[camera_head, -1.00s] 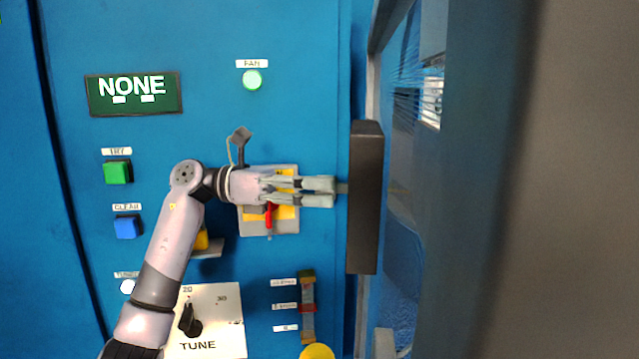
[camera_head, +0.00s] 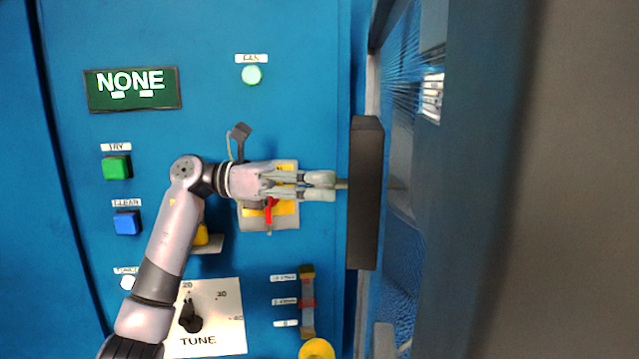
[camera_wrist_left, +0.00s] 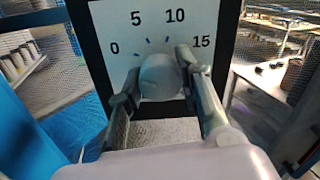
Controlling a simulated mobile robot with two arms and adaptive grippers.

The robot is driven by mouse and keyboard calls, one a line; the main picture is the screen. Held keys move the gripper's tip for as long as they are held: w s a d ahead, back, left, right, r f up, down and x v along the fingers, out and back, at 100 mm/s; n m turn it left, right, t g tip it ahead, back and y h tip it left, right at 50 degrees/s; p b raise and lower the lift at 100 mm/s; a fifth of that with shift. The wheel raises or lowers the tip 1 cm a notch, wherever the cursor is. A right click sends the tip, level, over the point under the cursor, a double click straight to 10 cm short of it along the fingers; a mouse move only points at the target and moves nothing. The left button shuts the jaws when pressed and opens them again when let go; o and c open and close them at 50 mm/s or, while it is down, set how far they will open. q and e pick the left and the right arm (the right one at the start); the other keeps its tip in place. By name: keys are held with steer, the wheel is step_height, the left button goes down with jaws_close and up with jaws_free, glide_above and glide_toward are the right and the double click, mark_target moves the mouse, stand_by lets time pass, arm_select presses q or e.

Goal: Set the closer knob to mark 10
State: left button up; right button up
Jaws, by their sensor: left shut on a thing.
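The closer knob (camera_wrist_left: 160,80) is a round pale grey knob in the left wrist view. It sits on a white plate with the numbers 0, 5, 10 and 15 (camera_wrist_left: 175,16) around it and short blue ticks. Its pointer cannot be made out. My left gripper (camera_wrist_left: 158,68) has one finger on each side of the knob and is shut on it. In the head view my left gripper (camera_head: 320,187) reaches right to the dark box (camera_head: 364,195), seen edge-on. The knob is mostly hidden there by the fingertips. My right gripper is not in view.
On the blue cabinet are a TUNE dial (camera_head: 225,330), a green button (camera_head: 116,167), a blue button (camera_head: 126,223) and a yellow-and-red switch (camera_head: 284,222) behind my forearm. A NONE display (camera_head: 132,103) is at upper left. A mesh panel (camera_head: 405,270) stands right of the box.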

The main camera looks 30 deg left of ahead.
arm_select(q)
steer(key=m+b, duration=0.3)
steer(key=b, duration=0.1)
steer(key=shift+f, duration=0.2)
steer(key=m+b, duration=0.2)
steer(key=m, duration=0.2)
steer(key=shift+r+b, duration=0.1)
steer(key=shift+b, duration=0.2)
steer(key=m+b, duration=0.2)
steer(key=m, duration=0.3)
steer(key=shift+b, duration=0.3)
steer(key=m+b, duration=0.1)
steer(key=m, duration=0.4)
steer(key=shift+r, duration=0.1)
steer(key=shift+m+y+b, duration=0.3)
steer(key=shift+m, duration=0.1)
steer(key=o, duration=1.2)
steer(key=shift+c, duration=0.2)
